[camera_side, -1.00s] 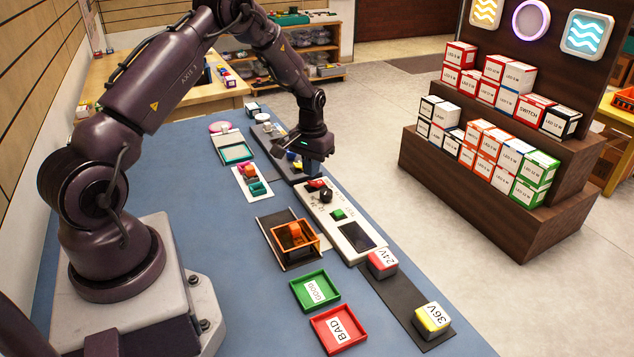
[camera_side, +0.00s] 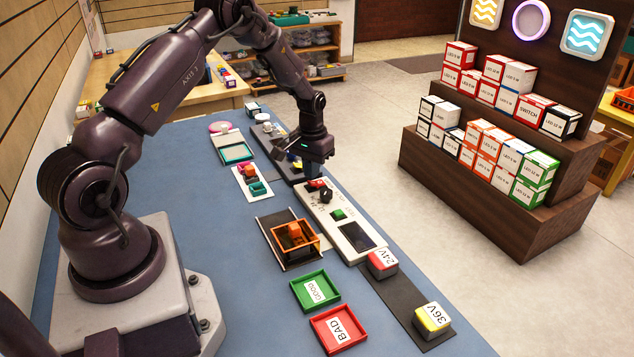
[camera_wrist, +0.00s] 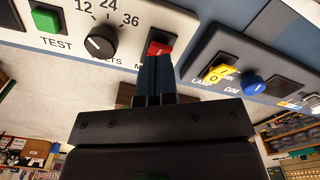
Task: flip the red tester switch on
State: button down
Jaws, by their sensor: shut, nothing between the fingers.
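The red switch (camera_wrist: 158,48) sits on the white tester panel (camera_wrist: 60,12), beside the black voltage knob (camera_wrist: 100,42) and the green test button (camera_wrist: 46,20). In the side view the red switch (camera_side: 314,185) shows just below my gripper (camera_side: 316,172), on the tester (camera_side: 352,252). My gripper is shut and empty. In the wrist view its fingertips (camera_wrist: 157,62) are at the red switch and cover its near part. I cannot tell whether they touch it. The switch's on or off position is not clear.
A dark panel (camera_wrist: 222,50) beside the tester carries a yellow lamp switch (camera_wrist: 216,74) and a blue dim knob (camera_wrist: 252,84). An orange open frame (camera_side: 294,240), a green tray (camera_side: 316,290) and a red tray (camera_side: 338,328) stand nearby.

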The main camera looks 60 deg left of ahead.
aim_at(312, 182)
jog(key=shift+f, duration=1.15)
dwell(0.4)
jog(key=shift+r, duration=3.55)
